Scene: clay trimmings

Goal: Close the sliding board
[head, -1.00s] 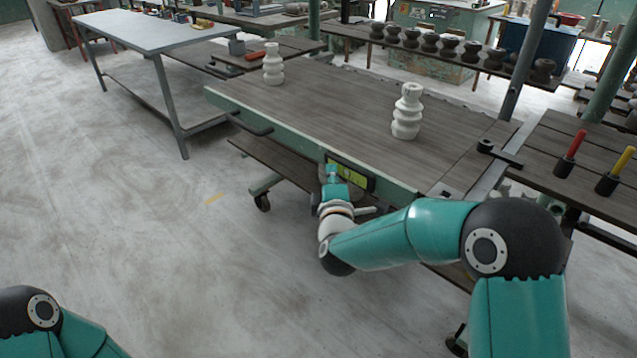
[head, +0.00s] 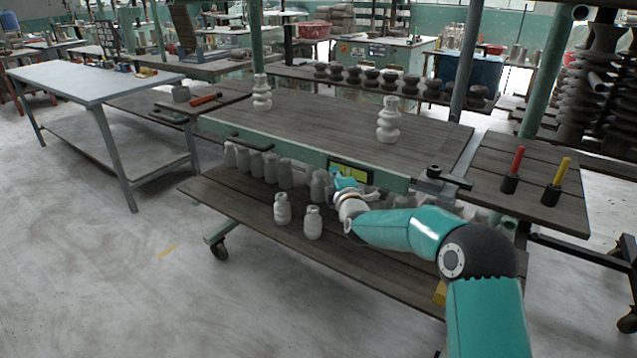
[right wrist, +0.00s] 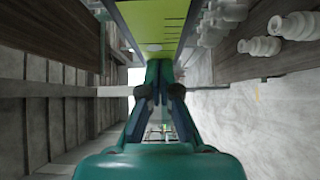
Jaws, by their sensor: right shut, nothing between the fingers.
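A long brown upper board (head: 330,122) with a pale green front edge lies on a wheeled frame. A wider brown lower board (head: 262,225) sticks out in front beneath it. I cannot tell for sure which one slides. A dark bar handle (head: 250,144) and a yellow-green panel (head: 350,172) are on the upper front edge. My right gripper (head: 338,180) is shut and empty, in front of the edge near that panel; contact cannot be told. In the right wrist view its closed fingers (right wrist: 158,80) point along the panel's underside. My left gripper is out of view.
Two white ribbed insulators (head: 388,120) (head: 262,93) stand on the upper board. Several grey ones (head: 283,208) stand on the lower board. A red-handled tool (head: 513,165) and a yellow-handled tool (head: 558,178) stand on a right-hand bench. Floor at front left is clear.

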